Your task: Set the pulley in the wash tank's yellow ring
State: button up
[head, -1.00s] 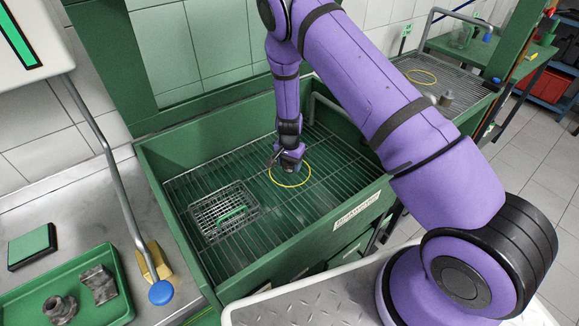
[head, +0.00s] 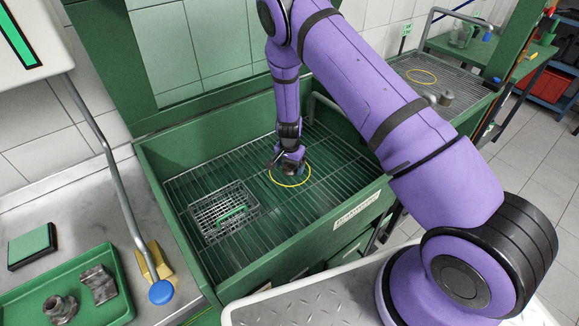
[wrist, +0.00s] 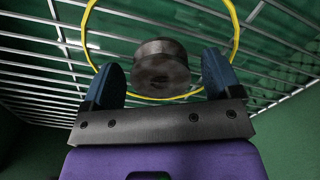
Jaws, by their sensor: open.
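The pulley (wrist: 161,66) is a dark grey metal spool. In the wrist view it sits between my two blue fingertips, with a gap on each side, and appears inside the yellow ring (wrist: 236,45). In the head view the ring (head: 307,180) lies on the wire rack of the green wash tank (head: 155,172). My gripper (wrist: 162,78) is open around the pulley. In the head view my gripper (head: 289,163) is low over the back left part of the ring; the pulley is hard to make out there.
A wire basket (head: 205,222) with a green handle stands on the rack, left of the ring. A green tray (head: 120,306) with metal parts lies at lower left. A second yellow ring (head: 421,77) and a small metal part (head: 446,98) are on the bench at right.

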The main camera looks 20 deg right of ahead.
notch_tip(320, 180, up, 12)
notch_tip(320, 180, up, 18)
jog(key=n+t+y, duration=0.1)
jog(key=n, duration=0.1)
send_over(290, 165)
jog(key=s, duration=0.4)
jog(key=s+d+r+n+t+y, duration=0.1)
jog(key=s+r, duration=0.3)
jog(key=r, duration=0.3)
jog(key=s+d+r+n, duration=0.1)
jog(key=s+r, duration=0.3)
jog(key=r, duration=0.3)
jog(key=s+d+r+n+t, duration=0.1)
jog(key=s+r, duration=0.2)
jog(key=s, duration=0.5)
jog(key=s+d+r+n+t+h, duration=0.1)
jog(key=s+r, duration=0.3)
jog(key=s, duration=0.5)
jog(key=s+d+r+n+t+h, duration=0.1)
jog(key=s+d+r+n, duration=0.1)
jog(key=s, duration=0.6)
notch_tip(290, 165, up, 2)
jog(key=shift+s+d+r+n, duration=0.3)
jog(key=shift+d+n, duration=0.1)
jog(key=shift+n, duration=0.1)
jog(key=shift+c, duration=0.2)
